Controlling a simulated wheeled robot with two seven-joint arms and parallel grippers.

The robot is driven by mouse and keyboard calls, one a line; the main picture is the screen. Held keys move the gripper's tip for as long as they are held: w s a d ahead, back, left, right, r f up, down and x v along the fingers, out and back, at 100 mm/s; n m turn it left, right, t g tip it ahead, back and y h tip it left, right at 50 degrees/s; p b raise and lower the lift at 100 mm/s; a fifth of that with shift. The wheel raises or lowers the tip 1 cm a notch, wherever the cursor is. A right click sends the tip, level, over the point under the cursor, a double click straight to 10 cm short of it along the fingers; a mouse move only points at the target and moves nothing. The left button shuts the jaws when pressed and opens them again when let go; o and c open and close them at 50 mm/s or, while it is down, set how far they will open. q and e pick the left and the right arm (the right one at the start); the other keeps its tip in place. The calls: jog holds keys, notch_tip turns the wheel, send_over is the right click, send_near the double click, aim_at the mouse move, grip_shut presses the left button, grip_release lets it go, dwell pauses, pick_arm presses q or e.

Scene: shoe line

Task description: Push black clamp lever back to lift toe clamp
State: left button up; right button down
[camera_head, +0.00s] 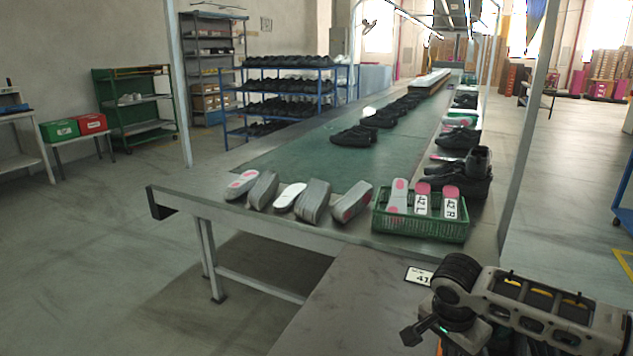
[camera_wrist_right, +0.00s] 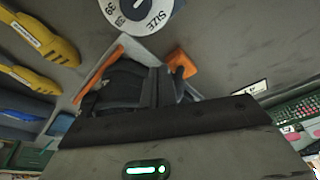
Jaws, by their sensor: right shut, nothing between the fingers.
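My right gripper (camera_head: 413,334) is at the lower right of the head view, low over the grey bench. In the right wrist view its dark fingers (camera_wrist_right: 155,88) point up the picture, shut and empty. Beyond them are an orange part (camera_wrist_right: 181,62) and an orange strip (camera_wrist_right: 97,76). A black shape lies beside the fingers; I cannot tell whether it belongs to the gripper, a shoe or the clamp. I cannot make out the black clamp lever or the toe clamp for certain in either view. My left gripper is not in view.
A white size dial (camera_wrist_right: 138,12) is ahead of the fingers. Yellow shoe lasts (camera_wrist_right: 38,38) are at the left. A green basket (camera_head: 420,228) and grey lasts (camera_head: 312,200) stand on the line table. A card marked 41 (camera_head: 419,277) lies near my right arm.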

jog(key=shift+w+d, duration=0.55)
jog(key=shift+w, duration=0.2)
jog(key=shift+w+d+f, duration=0.15)
jog(key=shift+w+d, duration=0.1)
jog(key=shift+w, duration=0.2)
jog(key=shift+w+d+b, duration=0.2)
jog(key=shift+w+b, duration=0.1)
jog(key=shift+w, duration=0.3)
jog(key=shift+w+d+b, duration=0.2)
jog(key=shift+w+b, duration=0.05)
jog(key=shift+w, duration=0.3)
jog(key=shift+w+d+b, duration=0.3)
jog(key=shift+w+d, duration=0.1)
jog(key=shift+w, duration=0.4)
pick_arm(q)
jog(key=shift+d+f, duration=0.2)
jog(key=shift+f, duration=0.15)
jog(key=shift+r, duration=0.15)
pick_arm(e)
jog(key=shift+s, duration=0.1)
